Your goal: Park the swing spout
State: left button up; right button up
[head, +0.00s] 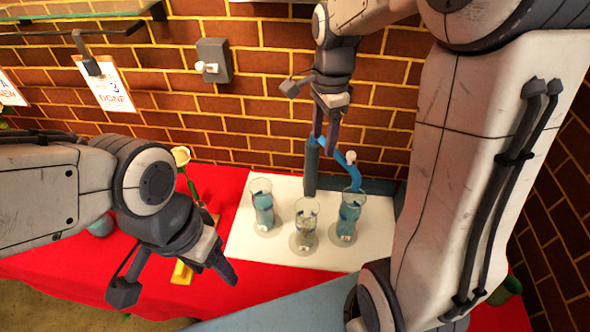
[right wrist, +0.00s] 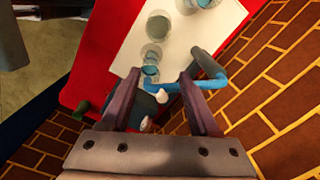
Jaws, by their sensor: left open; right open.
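The blue swing spout (head: 347,172) shows at the back right of a white board, beside a dark grey post (head: 311,165). It bends down toward the right-hand glass and carries a white knob (head: 351,156). In the right wrist view the spout (right wrist: 217,80) crosses the space at my fingertips; I cannot tell whether it touches them. My right gripper (head: 325,128) is open, pointing down just above the spout and post; its two fingers also show in the right wrist view (right wrist: 159,76). My left gripper (head: 224,266) is open and empty at the board's front left.
Three glasses with bluish contents, left (head: 262,207), middle (head: 306,222) and right (head: 351,212), stand on the white board (head: 275,247). A red cloth (head: 75,272) covers the table. A brick wall with a grey switch box (head: 214,62) rises behind. My right arm hides the right side.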

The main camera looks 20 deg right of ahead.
jog(key=s+a+f+n+b, duration=0.2)
jog(key=s+a+n, duration=0.2)
jog(key=a+n, duration=0.3)
jog(key=shift+s+a+f, duration=0.15)
jog(key=shift+s+a, duration=0.15)
jog(key=shift+a, duration=0.2)
